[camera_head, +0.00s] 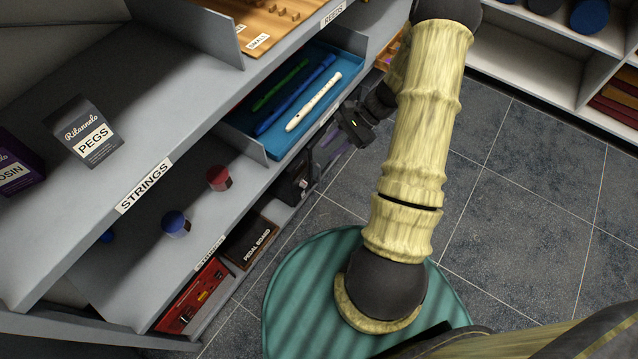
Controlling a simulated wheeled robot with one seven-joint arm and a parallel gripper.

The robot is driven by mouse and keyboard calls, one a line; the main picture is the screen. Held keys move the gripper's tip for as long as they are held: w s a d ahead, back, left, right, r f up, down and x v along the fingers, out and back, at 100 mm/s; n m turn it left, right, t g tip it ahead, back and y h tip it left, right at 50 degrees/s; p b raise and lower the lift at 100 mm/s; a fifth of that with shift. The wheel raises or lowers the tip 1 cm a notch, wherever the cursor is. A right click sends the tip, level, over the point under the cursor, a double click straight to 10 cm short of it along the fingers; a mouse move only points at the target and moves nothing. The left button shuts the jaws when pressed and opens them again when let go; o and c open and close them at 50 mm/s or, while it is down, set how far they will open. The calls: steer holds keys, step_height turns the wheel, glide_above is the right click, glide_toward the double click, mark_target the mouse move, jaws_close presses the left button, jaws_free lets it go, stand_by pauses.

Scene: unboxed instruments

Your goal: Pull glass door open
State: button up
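I cannot clearly make out a glass door or its handle in the head view. My gripper (334,150) is a small dark shape at the shelf's right-hand edge, just right of the blue tray. Its fingers are small and dim against the shelf edge, so I cannot tell whether they are open or shut, or whether they touch anything.
The blue tray (262,143) holds green, blue and white recorders. A pegs box (84,132) stands on the left shelf. A red-and-black case (192,298) and a pedal board box (250,241) sit low. Tiled floor (530,190) is clear at right; another shelf (525,65) stands behind.

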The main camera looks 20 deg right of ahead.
mark_target(319, 181)
steer(key=d+f+m+t+y+b, duration=0.1)
steer(key=d+f+m+t+b, duration=0.3)
steer(key=f+b, duration=0.3)
steer(key=w+d+f+m+t+y+b, duration=0.1)
steer(key=d+f+m+t+b, duration=0.3)
steer(key=f, duration=1.4)
steer(key=w+d+f+m+t+y+b, duration=0.1)
steer(key=d+f+m+t+b, duration=0.3)
steer(key=f+b, duration=0.8)
steer(key=shift+w+d+f+t, duration=0.15)
steer(key=shift+d+t, duration=0.35)
steer(key=shift+d, duration=0.6)
steer(key=shift+b, duration=0.3)
steer(key=b+x, duration=0.6)
steer(key=x, duration=1.1)
steer(key=shift+w+a, duration=0.15)
steer(key=shift+a, duration=0.05)
jaws_close()
